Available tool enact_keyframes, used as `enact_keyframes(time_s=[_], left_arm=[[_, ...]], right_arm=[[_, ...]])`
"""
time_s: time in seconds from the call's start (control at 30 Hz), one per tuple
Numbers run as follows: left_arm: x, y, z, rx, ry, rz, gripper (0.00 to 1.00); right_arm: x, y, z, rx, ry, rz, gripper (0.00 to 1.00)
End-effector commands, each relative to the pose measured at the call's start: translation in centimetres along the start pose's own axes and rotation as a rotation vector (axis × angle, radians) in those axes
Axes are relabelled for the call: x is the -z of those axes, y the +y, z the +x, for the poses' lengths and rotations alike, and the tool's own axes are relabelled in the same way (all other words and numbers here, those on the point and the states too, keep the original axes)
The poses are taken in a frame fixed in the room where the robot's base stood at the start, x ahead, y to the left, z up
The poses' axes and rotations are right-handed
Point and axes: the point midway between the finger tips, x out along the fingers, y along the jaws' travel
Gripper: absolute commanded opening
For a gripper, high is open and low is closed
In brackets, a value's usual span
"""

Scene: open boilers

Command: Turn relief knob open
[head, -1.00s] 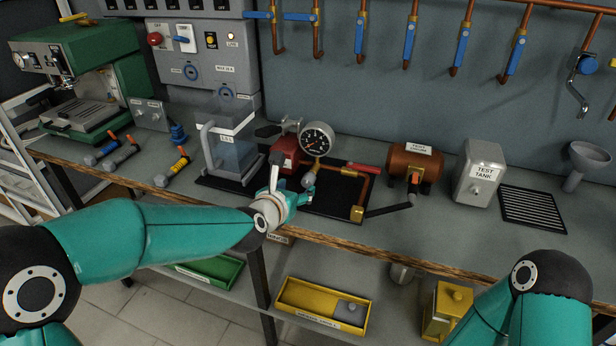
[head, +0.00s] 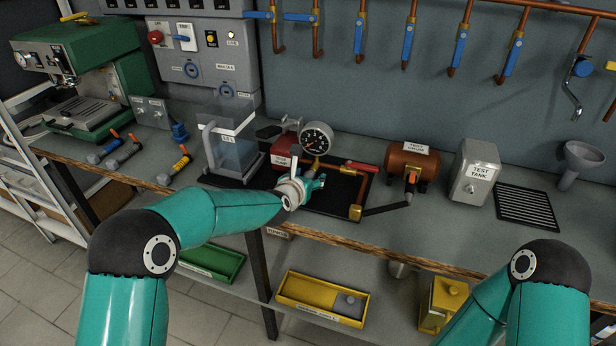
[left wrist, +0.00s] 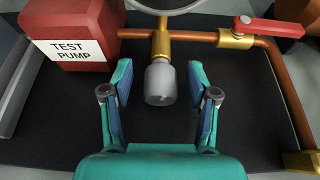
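A grey cylindrical knob (left wrist: 160,86) hangs below a brass fitting (left wrist: 161,44) on the copper pipe, in the middle of the left wrist view. I take it as the relief knob. My left gripper (head: 315,184) is open; in the left wrist view its two blue-padded fingers stand left and right of the knob, with a gap on each side. I cannot tell how deep the knob is between them. The red test pump (left wrist: 72,35) is at the left. In the head view the gripper largely hides the knob. My right gripper is out of view.
A pressure gauge (head: 316,138) stands above the fitting. A red-handled valve (left wrist: 270,28) sits on the pipe at the right. A clear water tank (head: 232,145) is left of the pump. The copper test drum (head: 411,168) and test tank (head: 474,172) stand farther right.

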Motion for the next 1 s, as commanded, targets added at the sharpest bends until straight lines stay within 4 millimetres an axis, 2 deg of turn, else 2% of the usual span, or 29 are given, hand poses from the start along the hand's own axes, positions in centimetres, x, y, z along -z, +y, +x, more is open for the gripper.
enact_keyframes(time_s=[0.03,0.33,0.73,1.0], left_arm=[[-0.01,-0.01,-0.01,0.0,0.0,0.0,0.49],[-0.03,-0.03,-0.02,0.0,0.0,0.0,0.0],[-0.07,-0.21,-0.03,-0.044,-0.001,0.11,0.0],[-0.03,-0.21,-0.02,-0.046,-0.001,0.115,0.0]], right_arm=[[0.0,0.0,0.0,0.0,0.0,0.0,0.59],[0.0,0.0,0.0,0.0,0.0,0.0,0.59],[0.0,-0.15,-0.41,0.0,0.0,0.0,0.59],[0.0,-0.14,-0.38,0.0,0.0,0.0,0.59]])
